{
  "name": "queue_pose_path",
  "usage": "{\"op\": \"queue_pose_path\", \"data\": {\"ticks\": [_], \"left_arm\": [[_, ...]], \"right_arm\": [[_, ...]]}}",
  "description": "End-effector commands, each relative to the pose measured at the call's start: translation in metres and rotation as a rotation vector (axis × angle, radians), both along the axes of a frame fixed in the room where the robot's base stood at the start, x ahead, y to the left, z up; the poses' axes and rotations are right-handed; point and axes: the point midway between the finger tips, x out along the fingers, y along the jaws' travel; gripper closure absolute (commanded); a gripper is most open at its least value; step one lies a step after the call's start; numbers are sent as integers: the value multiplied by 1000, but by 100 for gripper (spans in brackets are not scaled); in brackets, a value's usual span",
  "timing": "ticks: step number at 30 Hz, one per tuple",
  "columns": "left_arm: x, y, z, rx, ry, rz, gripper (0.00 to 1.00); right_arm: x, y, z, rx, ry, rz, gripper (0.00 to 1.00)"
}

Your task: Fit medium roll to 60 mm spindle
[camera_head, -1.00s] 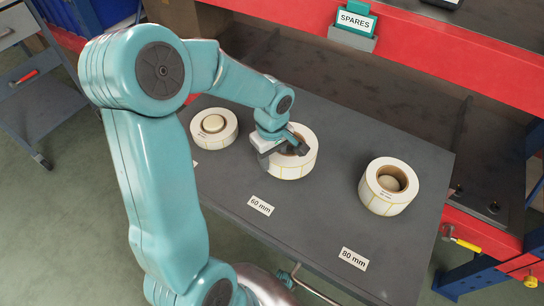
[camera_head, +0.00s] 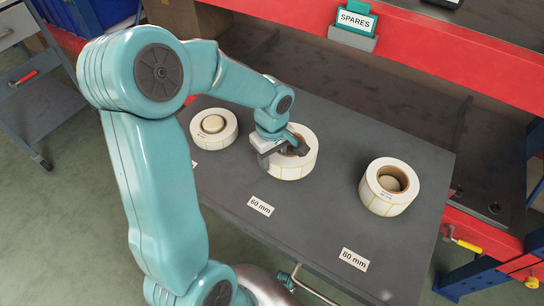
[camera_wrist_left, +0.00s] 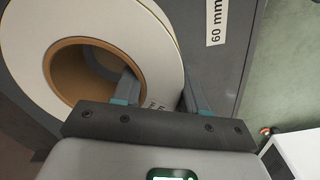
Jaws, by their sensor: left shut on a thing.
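The medium roll (camera_head: 299,161) is a white label roll with a brown core, in the middle of the row behind the 60 mm label (camera_head: 260,206). My left gripper (camera_head: 284,150) is shut on the roll's near-left wall. In the left wrist view the gripper (camera_wrist_left: 162,92) has one finger inside the core and the other outside the white roll (camera_wrist_left: 150,45). The 60 mm label (camera_wrist_left: 217,20) shows there too. The 60 mm spindle cannot be made out; the roll and gripper cover that place. My right gripper is out of view.
A smaller roll (camera_head: 228,133) sits around a pale spindle at the left. Another roll (camera_head: 375,200) sits around a spindle at the right, behind the 80 mm label (camera_head: 354,259). A red shelf edge (camera_head: 450,58) with a SPARES sign (camera_head: 355,21) runs behind.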

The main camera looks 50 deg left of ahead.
Motion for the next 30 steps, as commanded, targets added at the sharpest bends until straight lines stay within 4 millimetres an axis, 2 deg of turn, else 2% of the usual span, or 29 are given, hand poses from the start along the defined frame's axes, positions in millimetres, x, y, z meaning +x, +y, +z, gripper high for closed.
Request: {"op": "queue_pose_path", "data": {"ticks": [27, 28, 30], "left_arm": [[1, 0, -22, 1, -2, 0, 100], [1, 0, -21, 1, -2, 0, 52], [1, 0, -20, 1, -2, 0, 29]], "right_arm": [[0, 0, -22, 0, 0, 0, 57], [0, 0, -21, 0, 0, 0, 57], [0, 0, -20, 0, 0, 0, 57]]}}
